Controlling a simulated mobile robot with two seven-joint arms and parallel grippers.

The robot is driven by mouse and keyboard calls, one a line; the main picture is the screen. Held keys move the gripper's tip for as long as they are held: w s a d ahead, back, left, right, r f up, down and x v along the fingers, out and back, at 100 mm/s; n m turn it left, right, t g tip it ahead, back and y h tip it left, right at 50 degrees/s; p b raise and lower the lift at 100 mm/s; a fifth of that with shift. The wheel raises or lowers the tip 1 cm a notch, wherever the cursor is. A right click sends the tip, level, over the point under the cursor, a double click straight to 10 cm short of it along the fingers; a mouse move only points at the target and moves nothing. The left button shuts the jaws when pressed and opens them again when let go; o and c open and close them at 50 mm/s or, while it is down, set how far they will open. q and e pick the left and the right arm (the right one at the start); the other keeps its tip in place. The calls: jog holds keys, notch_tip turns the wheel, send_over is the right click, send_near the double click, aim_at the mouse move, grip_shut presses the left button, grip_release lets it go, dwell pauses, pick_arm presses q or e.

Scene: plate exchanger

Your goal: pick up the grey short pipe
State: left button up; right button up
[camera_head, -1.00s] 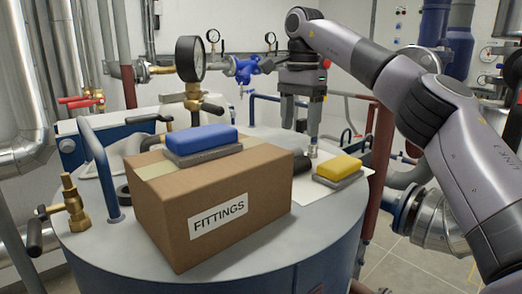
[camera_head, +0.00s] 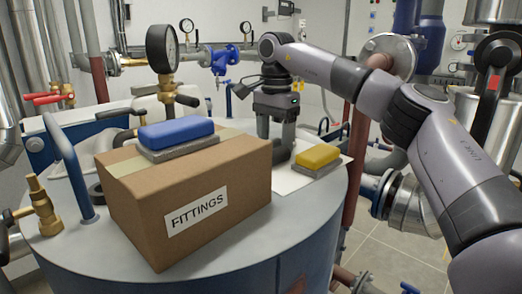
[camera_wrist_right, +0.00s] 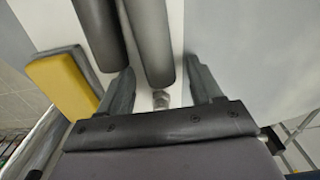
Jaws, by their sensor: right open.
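Two dark grey round pipes lie side by side on a white sheet in the right wrist view, a left one (camera_wrist_right: 99,32) and a right one (camera_wrist_right: 147,38). Their upper ends run out of the picture, so I cannot tell which is shorter. My right gripper (camera_wrist_right: 159,66) is open. The lower end of the right pipe is between its fingers, with a small metal piece (camera_wrist_right: 160,99) just below that end. The left pipe is outside the left finger. In the head view my right gripper (camera_head: 276,148) points down behind the box, which hides most of the pipes.
A cardboard box (camera_head: 230,182) marked FITTINGS stands on the round tank top (camera_head: 75,246), with a blue-topped block (camera_head: 176,132) on it. A yellow-topped block (camera_head: 318,156) sits close right of the gripper on the white sheet (camera_head: 290,183). A gauge (camera_head: 162,50) and blue handle (camera_head: 66,165) stand left.

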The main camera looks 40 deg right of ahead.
grip_shut()
notch_tip(320, 180, up, 10)
jog(key=shift+f, duration=0.2)
jog(key=shift+r, duration=0.1)
dwell(0.5)
